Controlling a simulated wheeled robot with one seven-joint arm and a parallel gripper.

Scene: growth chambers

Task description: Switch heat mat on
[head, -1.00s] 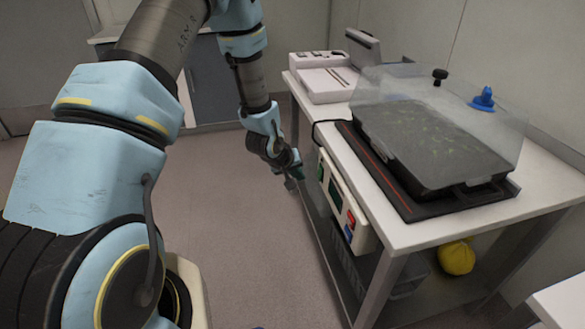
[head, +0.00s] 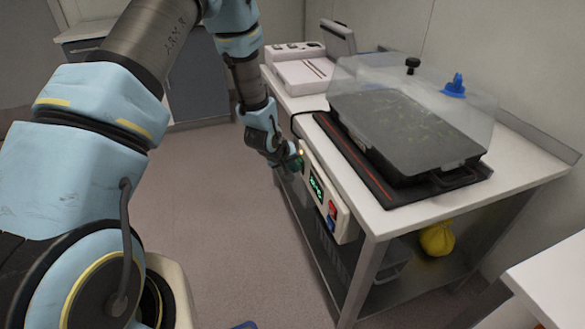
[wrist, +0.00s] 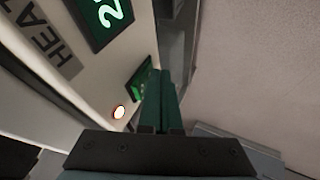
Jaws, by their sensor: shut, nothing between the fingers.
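The white heat mat controller (head: 343,218) is fixed to the front edge of the bench. Its display (head: 316,187) is lit with green digits, and it also shows in the wrist view (wrist: 103,18). My gripper (head: 297,163) is shut and empty at the controller's far end. In the wrist view its green fingers (wrist: 162,88) are together beside the switch; I cannot tell whether they touch it. The black heat mat (head: 352,158) with red lines lies on the bench under a covered tray.
The tray (head: 398,125) has a clear lid with black and blue knobs. A white device (head: 300,76) stands at the bench's far end. Red and blue buttons sit on the controller's near end. A yellow bag (head: 437,238) is on the lower shelf.

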